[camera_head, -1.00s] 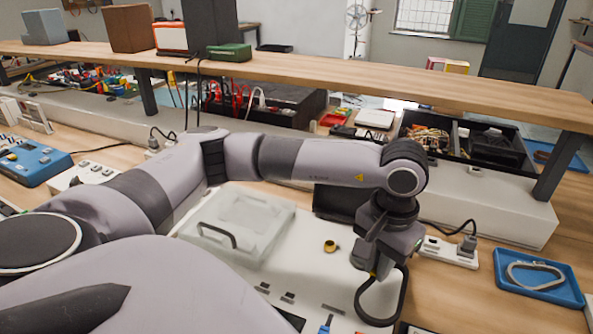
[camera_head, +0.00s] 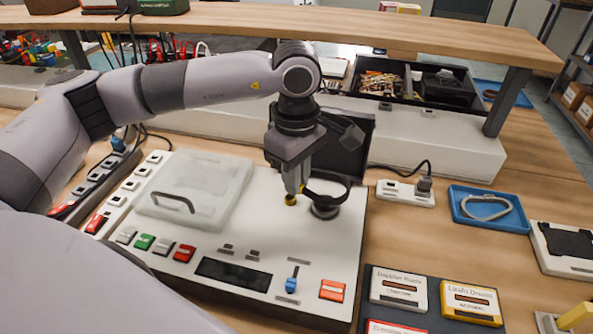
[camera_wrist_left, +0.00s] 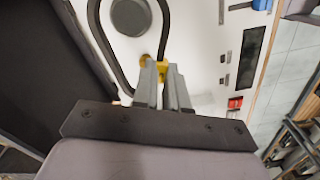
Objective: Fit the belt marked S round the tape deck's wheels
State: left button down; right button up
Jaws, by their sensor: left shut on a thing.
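The white tape deck (camera_head: 318,250) lies on the bench with a small brass wheel (camera_head: 291,200) and a large dark grey wheel (camera_head: 325,208). My left gripper (camera_head: 300,190) points down right at the brass wheel, shut on a black belt (camera_head: 347,184). The belt's loop extends right over the dark wheel. In the left wrist view the belt (camera_wrist_left: 98,35) frames the dark wheel (camera_wrist_left: 130,17), and the fingers (camera_wrist_left: 162,85) partly hide the brass wheel (camera_wrist_left: 152,70). I cannot tell whether the belt is down around either wheel. No S mark is readable. My right gripper is out of view.
A clear lid (camera_head: 197,185) covers the deck's left part, and a black upright panel (camera_head: 345,145) stands behind the wheels. A blue tray (camera_head: 488,210) holds a pale grey loop. A power strip (camera_head: 405,193) and cassettes (camera_head: 470,300) lie to the right. A shelf (camera_head: 420,35) spans the back.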

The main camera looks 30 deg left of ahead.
pick_arm(q)
jog(key=n, duration=0.2)
jog(key=shift+w+r+n, duration=0.15)
jog(key=shift+r+n, duration=0.1)
jog(key=shift+n, duration=0.05)
jog(key=b, duration=0.3)
send_over(296, 213)
jog(key=shift+f, duration=2.5)
jog(key=shift+f+b, duration=0.35)
jog(key=shift+b, duration=0.25)
jog(key=shift+f+b, duration=0.7)
jog(key=shift+f, duration=0.05)
dwell(0.8)
jog(key=c, duration=1.1)
grip_release()
jog(key=shift+r, duration=0.1)
